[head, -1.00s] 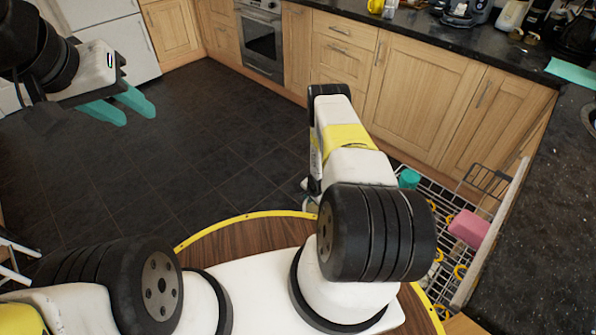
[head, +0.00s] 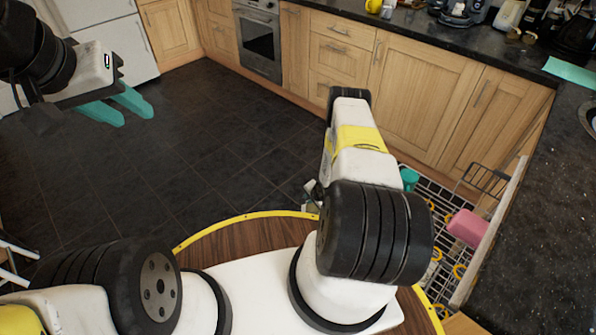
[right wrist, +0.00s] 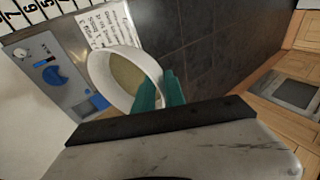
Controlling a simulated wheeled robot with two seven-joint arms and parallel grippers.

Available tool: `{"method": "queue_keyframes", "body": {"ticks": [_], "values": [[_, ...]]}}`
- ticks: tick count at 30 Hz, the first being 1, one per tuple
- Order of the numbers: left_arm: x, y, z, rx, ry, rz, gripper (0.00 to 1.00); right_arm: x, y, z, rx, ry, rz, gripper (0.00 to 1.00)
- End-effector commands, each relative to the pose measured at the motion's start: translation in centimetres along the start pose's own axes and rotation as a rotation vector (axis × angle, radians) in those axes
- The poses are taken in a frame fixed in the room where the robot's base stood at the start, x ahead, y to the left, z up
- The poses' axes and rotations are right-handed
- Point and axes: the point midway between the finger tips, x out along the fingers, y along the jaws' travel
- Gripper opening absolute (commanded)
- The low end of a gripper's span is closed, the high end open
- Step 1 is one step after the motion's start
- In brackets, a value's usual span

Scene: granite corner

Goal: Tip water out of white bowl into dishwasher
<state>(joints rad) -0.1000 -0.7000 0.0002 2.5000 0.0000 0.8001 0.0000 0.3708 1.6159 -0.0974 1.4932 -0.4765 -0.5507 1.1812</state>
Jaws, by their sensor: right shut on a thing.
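The white bowl (right wrist: 124,78) shows in the right wrist view, tilted, with its opening partly towards the camera. My right gripper (right wrist: 160,92) has its teal fingers shut on the bowl's rim. The inside looks yellowish; I cannot tell how much water is in it. In the head view my own right arm hides the bowl and right gripper. The dishwasher's wire rack (head: 441,201) is pulled out at the right, below the worktop. My left gripper (head: 118,106) is open and empty over the floor at upper left, its teal fingers apart.
A teal cup (head: 409,180), a pink block (head: 468,228) and several yellow rings are in the rack. A grey panel with a blue knob (right wrist: 50,75) lies behind the bowl. The dark worktop (head: 545,225) bounds the right. Dark tiled floor (head: 190,140) is clear.

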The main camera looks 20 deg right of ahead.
Motion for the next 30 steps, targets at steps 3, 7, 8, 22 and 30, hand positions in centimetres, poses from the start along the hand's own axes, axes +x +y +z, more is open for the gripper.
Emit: {"method": "queue_keyframes", "body": {"ticks": [3,7,8,22,30], "values": [[0.0,0.0,0.0,0.0,0.0,0.0,0.36,0.01,-0.08,-0.03,-0.001,0.001,-0.001,0.0],[0.0,0.0,0.0,0.0,0.0,0.0,0.36,-0.18,0.29,-0.16,0.01,0.001,-0.031,0.0],[0.0,0.0,0.0,0.0,0.0,0.0,0.36,-0.26,0.38,-0.17,0.013,0.001,-0.044,0.0],[0.0,0.0,0.0,0.0,0.0,0.0,0.36,-0.71,0.59,-0.2,0.029,0.001,-0.135,0.0],[0.0,0.0,0.0,0.0,0.0,0.0,0.36,-0.83,0.38,-0.18,0.027,0.001,-0.159,0.0]]}}
